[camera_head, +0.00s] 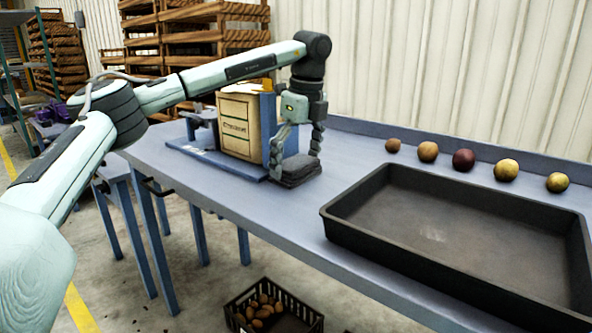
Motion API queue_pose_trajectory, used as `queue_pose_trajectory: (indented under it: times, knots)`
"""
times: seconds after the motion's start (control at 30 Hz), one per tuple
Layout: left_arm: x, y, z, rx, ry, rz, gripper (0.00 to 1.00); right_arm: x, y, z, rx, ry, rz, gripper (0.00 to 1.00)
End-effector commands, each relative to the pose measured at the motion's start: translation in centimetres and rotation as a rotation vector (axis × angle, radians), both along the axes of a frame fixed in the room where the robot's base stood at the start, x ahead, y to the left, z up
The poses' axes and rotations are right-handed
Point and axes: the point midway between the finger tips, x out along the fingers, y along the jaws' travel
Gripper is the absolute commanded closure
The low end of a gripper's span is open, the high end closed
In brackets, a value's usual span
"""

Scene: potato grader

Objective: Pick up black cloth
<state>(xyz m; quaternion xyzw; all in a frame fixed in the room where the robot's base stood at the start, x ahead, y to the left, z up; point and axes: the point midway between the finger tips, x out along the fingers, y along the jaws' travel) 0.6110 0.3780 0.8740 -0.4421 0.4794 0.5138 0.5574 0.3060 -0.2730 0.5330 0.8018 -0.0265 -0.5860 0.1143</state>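The black cloth (297,174) lies as a folded dark pad on the blue-grey table (225,180), near its front edge and just right of the blue stand. My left gripper (296,158) points down right over the cloth, coming in from the left on a pale arm. Its two fingers are spread apart, one at the cloth's left side and one at its back right. I cannot tell whether the fingertips touch the cloth. My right gripper is not in view.
A large black tray (345,227) fills the table's right part. Several potatoes (428,151) line up behind it. A black crate (297,313) with potatoes sits on the floor.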

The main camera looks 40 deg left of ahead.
Motion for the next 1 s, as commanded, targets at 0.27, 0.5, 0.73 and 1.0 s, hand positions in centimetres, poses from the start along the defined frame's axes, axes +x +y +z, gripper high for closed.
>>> queue_pose_trajectory:
  times: [0.27, 0.5, 0.73, 1.0]
  knots:
    - [0.0, 0.0, 0.0, 0.000, 0.000, 0.000, 0.40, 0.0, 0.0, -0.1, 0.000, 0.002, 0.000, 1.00]
    - [0.0, 0.0, 0.4, 0.000, -0.001, 0.000, 0.40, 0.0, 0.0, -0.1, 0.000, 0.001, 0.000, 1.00]
    - [0.1, 0.0, 2.9, -0.001, -0.003, 0.000, 0.40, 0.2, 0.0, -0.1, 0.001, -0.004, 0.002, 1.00]
    - [0.1, -0.1, 9.5, 0.000, -0.006, 0.000, 0.40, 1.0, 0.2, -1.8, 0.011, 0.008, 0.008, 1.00]
